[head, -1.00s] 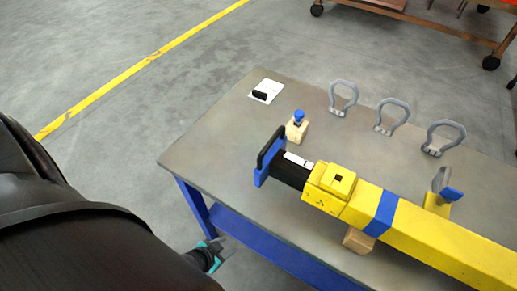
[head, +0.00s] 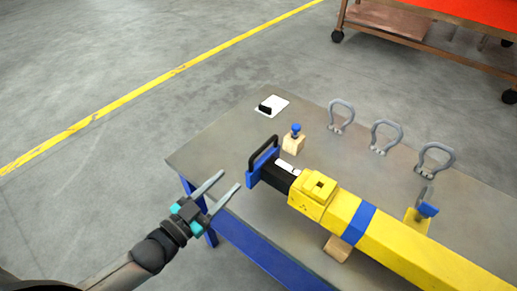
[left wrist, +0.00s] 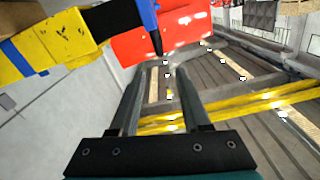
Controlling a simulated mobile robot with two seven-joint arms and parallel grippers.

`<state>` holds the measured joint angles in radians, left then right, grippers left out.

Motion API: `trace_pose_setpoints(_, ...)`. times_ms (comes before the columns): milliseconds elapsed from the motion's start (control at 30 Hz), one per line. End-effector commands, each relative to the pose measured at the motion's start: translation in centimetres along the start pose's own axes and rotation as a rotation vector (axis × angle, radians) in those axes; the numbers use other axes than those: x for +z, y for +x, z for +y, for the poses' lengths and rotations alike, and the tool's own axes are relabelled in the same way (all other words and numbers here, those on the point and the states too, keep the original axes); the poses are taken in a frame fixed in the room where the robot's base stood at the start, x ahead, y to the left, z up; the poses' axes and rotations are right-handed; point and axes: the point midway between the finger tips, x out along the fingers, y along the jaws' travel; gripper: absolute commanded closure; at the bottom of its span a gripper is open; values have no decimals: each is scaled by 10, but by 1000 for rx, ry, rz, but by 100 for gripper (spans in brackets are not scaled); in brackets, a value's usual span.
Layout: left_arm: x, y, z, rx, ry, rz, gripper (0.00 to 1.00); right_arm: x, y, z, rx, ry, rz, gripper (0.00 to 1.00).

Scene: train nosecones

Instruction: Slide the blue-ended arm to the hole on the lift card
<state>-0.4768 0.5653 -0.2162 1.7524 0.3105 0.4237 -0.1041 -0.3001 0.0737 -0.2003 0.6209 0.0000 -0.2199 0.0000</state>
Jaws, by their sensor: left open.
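The blue-ended arm is a black bar (head: 272,172) with a blue end plate (head: 262,163) and a black handle. It sticks out of a long yellow beam (head: 420,250) with a square-holed yellow block (head: 318,188). A white label (head: 287,167) lies on the bar. A white card (head: 277,103) with a black piece on it lies at the table's far corner; I cannot read it. My left gripper (head: 230,179) is open and empty, just left of the blue end plate and apart from it. The left wrist view shows the plate (left wrist: 150,18) beyond the fingers. My right gripper is out of view.
The grey table (head: 225,140) carries a wooden block with a blue-topped pin (head: 294,138), several grey shackles (head: 386,135) and a yellow bracket (head: 418,215). A wooden block (head: 338,248) props the beam. Open floor lies left of the table; a wheeled cart (head: 420,40) stands behind.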

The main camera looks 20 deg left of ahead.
Motion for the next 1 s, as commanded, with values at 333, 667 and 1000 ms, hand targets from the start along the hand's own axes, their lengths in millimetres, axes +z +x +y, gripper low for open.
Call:
trace_pose_setpoints(333, 1, 52, 0, -2, -1, 0, 53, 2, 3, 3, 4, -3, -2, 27)
trace_pose_setpoints(667, 2, 105, 0, -2, -1, -1, 53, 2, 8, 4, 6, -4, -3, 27)
trace_pose_setpoints(1000, 2, 141, 0, 0, 0, -3, 53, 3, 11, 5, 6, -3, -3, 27)
